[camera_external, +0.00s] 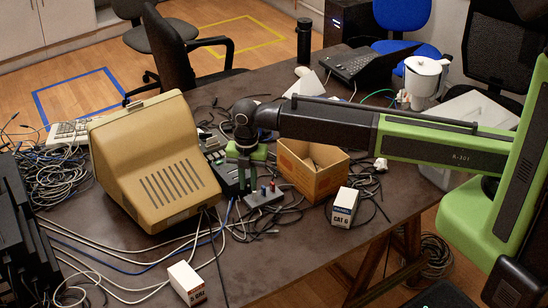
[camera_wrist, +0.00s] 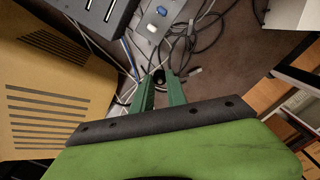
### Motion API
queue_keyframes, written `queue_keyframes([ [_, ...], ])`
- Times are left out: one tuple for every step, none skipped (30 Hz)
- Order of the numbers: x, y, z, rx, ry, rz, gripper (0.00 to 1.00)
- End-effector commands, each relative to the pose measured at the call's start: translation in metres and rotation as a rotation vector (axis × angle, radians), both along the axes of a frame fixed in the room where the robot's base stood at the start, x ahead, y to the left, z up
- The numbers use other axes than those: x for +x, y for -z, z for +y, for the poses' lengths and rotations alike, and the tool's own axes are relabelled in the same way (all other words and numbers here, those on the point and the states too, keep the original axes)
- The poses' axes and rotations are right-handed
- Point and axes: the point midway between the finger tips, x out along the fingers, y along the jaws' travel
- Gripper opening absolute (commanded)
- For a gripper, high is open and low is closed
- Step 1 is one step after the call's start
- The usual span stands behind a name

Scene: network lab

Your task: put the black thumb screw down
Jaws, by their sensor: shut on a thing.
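My gripper (camera_wrist: 160,82) points down, with its two green fingers close together. It is shut on the black thumb screw (camera_wrist: 158,76), a small dark piece between the fingertips in the wrist view. In the external view my gripper (camera_external: 243,188) is over the table (camera_external: 290,245), between the beige monitor and the cardboard box. The screw is too small to make out there. I cannot tell how far it is above the table.
The beige monitor (camera_external: 155,165) stands close on the left. A grey block with coloured plugs (camera_external: 265,197) sits beside my fingers. The open cardboard box (camera_external: 300,182) and a small white box (camera_external: 344,207) stand to the right. Cables surround the area; the front table is partly bare.

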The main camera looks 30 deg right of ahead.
Motion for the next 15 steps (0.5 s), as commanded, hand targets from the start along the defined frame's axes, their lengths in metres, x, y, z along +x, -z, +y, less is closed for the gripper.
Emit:
queue_keyframes([
  [0.0,-0.008,-0.031,0.0,0.004,0.0,0.0],
  [0.002,-0.01,-0.048,0.0,0.003,0.0,0.0],
  [0.003,-0.013,-0.07,0.0,0.0,0.0,0.0],
  [0.004,-0.016,-0.088,-0.001,-0.002,0.001,0.0],
  [0.004,-0.019,-0.106,-0.001,-0.005,0.001,0.0],
  [0.004,-0.022,-0.129,-0.001,-0.009,0.001,0.0],
  [0.003,-0.024,-0.145,-0.001,-0.012,0.001,0.0],
  [0.002,-0.027,-0.162,-0.001,-0.014,0.001,0.0],
  [0.0,-0.029,-0.181,-0.001,-0.017,0.001,0.0],
  [0.0,-0.029,-0.194,-0.001,-0.018,0.001,0.0],
  [0.002,-0.027,-0.207,-0.001,-0.017,0.001,0.0],
  [0.005,-0.024,-0.222,-0.001,-0.01,0.001,0.0],
  [0.008,-0.021,-0.231,-0.001,-0.005,0.001,0.0],
  [0.013,-0.018,-0.24,-0.001,0.002,0.001,0.0],
  [0.017,-0.015,-0.25,-0.001,0.011,0.001,0.0],
])
